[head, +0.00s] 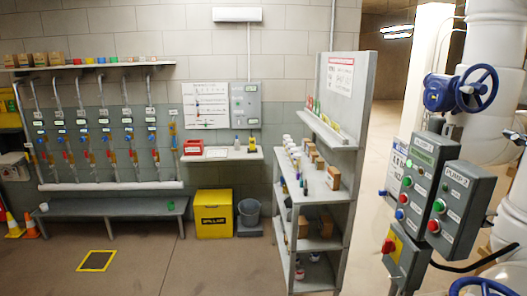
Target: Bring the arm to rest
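Neither of my arms shows in the head view, and neither gripper is in view. Whether they are open, shut or holding anything cannot be seen. The view looks across a valve room with no part of my body clearly visible.
Pump boxes (460,208) and a blue handwheel (477,89) on white pipes stand close at the right. A grey shelf unit (345,165) stands mid-right. A bench (110,208), yellow bin (214,222) and grey bucket (249,216) line the back wall. The floor (190,265) at front left is mostly clear.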

